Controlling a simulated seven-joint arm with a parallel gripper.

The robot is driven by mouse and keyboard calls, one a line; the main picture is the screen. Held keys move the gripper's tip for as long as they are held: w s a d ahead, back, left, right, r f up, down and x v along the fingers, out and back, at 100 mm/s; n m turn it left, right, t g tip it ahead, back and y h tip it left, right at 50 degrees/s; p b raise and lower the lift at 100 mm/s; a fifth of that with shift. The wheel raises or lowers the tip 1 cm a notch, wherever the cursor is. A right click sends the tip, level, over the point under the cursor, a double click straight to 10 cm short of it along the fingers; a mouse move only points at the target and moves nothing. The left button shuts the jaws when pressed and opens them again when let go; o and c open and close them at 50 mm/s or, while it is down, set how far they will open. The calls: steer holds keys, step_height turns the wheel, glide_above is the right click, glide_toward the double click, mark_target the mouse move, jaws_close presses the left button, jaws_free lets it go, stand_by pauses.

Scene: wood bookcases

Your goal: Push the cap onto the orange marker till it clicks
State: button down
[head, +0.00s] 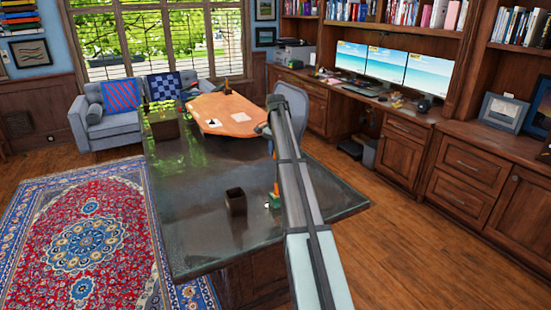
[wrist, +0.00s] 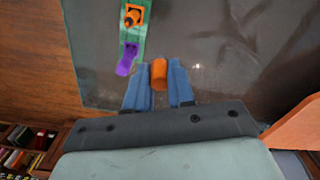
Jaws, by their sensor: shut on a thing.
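In the wrist view my gripper (wrist: 160,82) is shut on an orange piece, which looks like the cap (wrist: 159,74), held between two blue fingers. Ahead of it is a green strip (wrist: 127,36) with a square orange holder. A round orange thing, probably the marker (wrist: 132,18), stands in the holder, seen from above. A purple piece (wrist: 126,60) is at the strip's near end, just left of the fingers. The cap is apart from the marker. In the head view my arm hides part of this area, and small orange and green parts (head: 274,197) show beside it.
The dark glossy desk (head: 195,225) lies below, mostly bare. An open dark box (head: 236,201) stands left of the green and orange parts. An orange-brown tabletop (head: 225,113) with papers and a grey chair (head: 292,103) are farther back. Cabinets line the right.

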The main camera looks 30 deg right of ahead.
steer(key=s, duration=0.2)
steer(key=s+a, duration=0.2)
steer(key=s, duration=0.1)
steer(key=shift+s+a, duration=0.1)
steer(key=shift+s, duration=0.2)
steer(key=shift+f, duration=0.15)
steer(key=shift+f, duration=2.55)
steer(key=shift+f, duration=1.5)
steer(key=shift+c, duration=2.1)
jaws_free()
steer(key=shift+r, duration=0.15)
steer(key=shift+r, duration=3.35)
